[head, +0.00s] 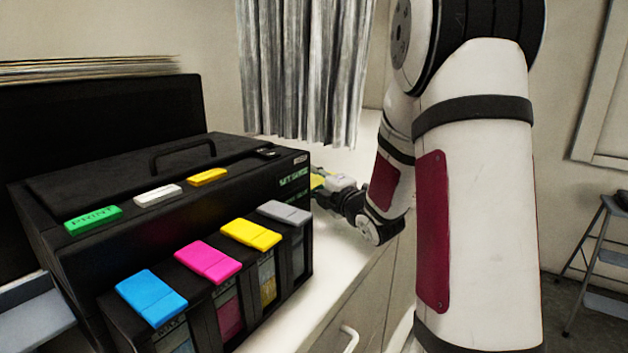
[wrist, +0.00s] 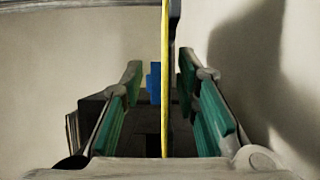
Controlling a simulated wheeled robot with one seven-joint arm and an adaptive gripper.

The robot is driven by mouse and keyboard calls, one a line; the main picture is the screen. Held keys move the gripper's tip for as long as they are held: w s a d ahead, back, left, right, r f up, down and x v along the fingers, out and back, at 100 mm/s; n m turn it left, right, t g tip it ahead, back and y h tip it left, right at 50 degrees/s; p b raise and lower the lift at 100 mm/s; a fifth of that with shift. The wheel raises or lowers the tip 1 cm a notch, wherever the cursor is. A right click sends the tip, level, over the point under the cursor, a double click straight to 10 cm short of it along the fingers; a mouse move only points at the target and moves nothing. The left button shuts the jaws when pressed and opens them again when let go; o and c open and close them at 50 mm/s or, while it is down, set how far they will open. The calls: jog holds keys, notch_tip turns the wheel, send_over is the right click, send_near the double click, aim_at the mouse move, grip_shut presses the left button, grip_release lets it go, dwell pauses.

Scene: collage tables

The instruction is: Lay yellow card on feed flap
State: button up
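The yellow card (wrist: 166,90) shows edge-on in the wrist view as a thin upright strip between my gripper's green finger pads. My gripper (wrist: 160,72) is open, with a visible gap between the card and each finger. In the head view my gripper (head: 328,188) is low beside the right end of the black printer (head: 180,190), partly hidden by it. A bit of yellow (head: 317,181) shows there, probably the card. I cannot clearly make out the feed flap; a black panel (head: 100,115) stands behind the printer.
Blue, magenta, yellow and grey ink tank lids (head: 205,262) line the printer's front. A green PRINT button (head: 93,220) is on top. The white counter (head: 300,322) is clear in front. A grey curtain (head: 302,70) hangs behind. A blue block (wrist: 154,82) lies beyond the fingertips.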

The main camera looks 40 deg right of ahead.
jog(key=s, duration=0.7)
jog(key=shift+s+a, duration=0.25)
jog(key=shift+a, duration=0.15)
jog(key=shift+s, duration=0.1)
